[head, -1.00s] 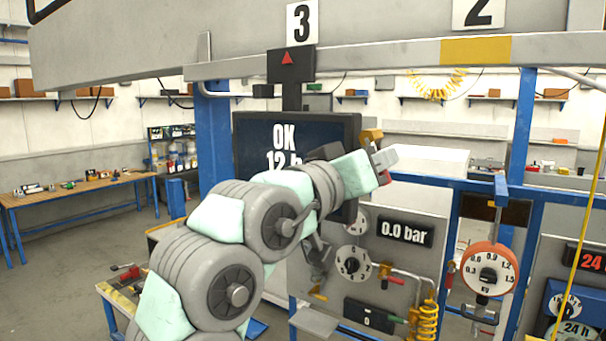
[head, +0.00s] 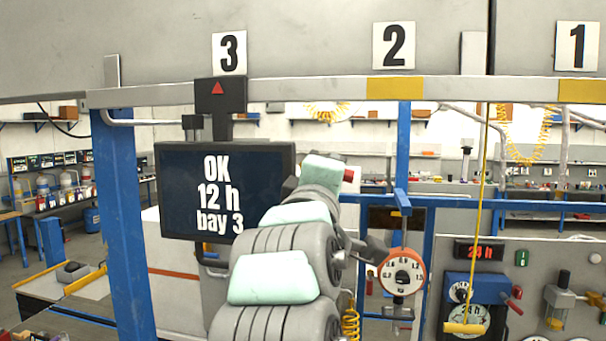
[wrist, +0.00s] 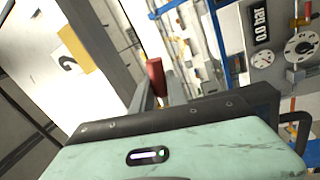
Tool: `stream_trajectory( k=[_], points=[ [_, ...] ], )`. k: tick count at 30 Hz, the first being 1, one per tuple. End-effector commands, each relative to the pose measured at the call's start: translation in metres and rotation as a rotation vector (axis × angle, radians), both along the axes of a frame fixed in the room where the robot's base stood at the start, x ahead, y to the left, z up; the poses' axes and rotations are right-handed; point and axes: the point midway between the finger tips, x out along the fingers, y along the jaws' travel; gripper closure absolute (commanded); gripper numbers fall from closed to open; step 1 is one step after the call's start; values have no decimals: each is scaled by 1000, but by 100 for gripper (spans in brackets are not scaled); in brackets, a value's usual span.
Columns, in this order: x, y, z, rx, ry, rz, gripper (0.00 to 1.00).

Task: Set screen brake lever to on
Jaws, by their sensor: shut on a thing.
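The dark screen (head: 225,192) hangs from the overhead rail under sign 3 and reads "OK 12 h bay 3". My arm reaches up just right of it in the head view. My gripper (wrist: 161,88) is shut on a red handle (wrist: 154,72), which shows between its two grey fingers in the wrist view. A small red part (head: 348,175) also shows beside the mint-coloured gripper body in the head view. The handle looks like the brake lever, but its base and its on or off position are hidden.
The grey overhead rail (head: 300,93) runs across with yellow blocks below signs 2 and 1. A blue post (head: 125,225) stands left of the screen. A round orange gauge (head: 403,271) and a yellow hanging cord (head: 482,190) are to the right.

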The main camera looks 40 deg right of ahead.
Motion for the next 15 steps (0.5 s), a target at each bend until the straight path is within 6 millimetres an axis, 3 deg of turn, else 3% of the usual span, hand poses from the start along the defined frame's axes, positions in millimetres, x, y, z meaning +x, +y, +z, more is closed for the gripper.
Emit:
stream_trajectory(
  k=[15],
  points=[
    [-3,-13,9,-128,169,3,100]
  ],
)
